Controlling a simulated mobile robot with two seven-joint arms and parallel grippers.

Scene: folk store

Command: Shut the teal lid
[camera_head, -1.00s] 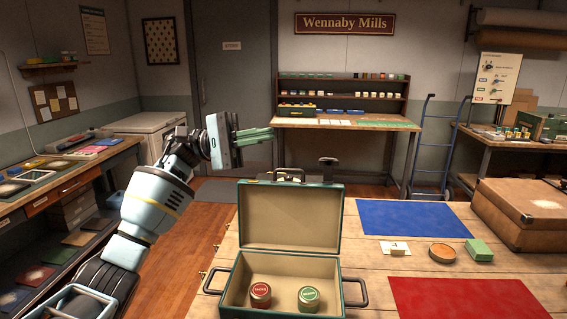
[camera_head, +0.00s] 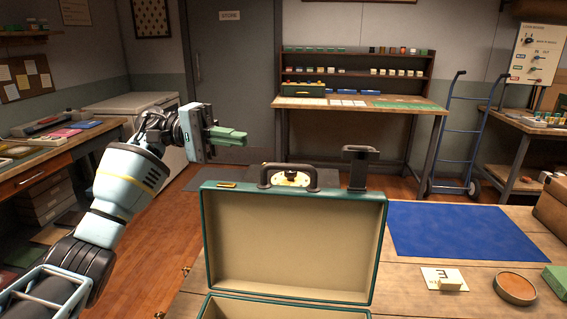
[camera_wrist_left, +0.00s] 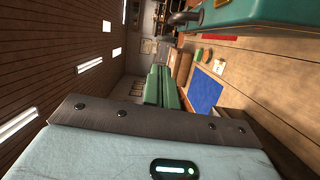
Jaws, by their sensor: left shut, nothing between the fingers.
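The teal lid (camera_head: 380,240) of the case stands open and upright in the head view, its beige lining facing me. A dark carry handle (camera_head: 288,172) is at its top edge. A strip of the case's lower part (camera_head: 285,308) shows at the bottom; the rest is cut off. My left gripper (camera_head: 238,136) is left of the lid and higher in the picture, its green fingers shut and empty, apart from the lid. In the left wrist view its fingers (camera_wrist_left: 160,88) are together, and a teal edge of the case (camera_wrist_left: 240,12) shows at the top. My right gripper is not in view.
The case stands on a wooden table (camera_head: 450,220). A dark upright piece (camera_head: 358,168) rises at the lid's top right. Floor is clear left of the table.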

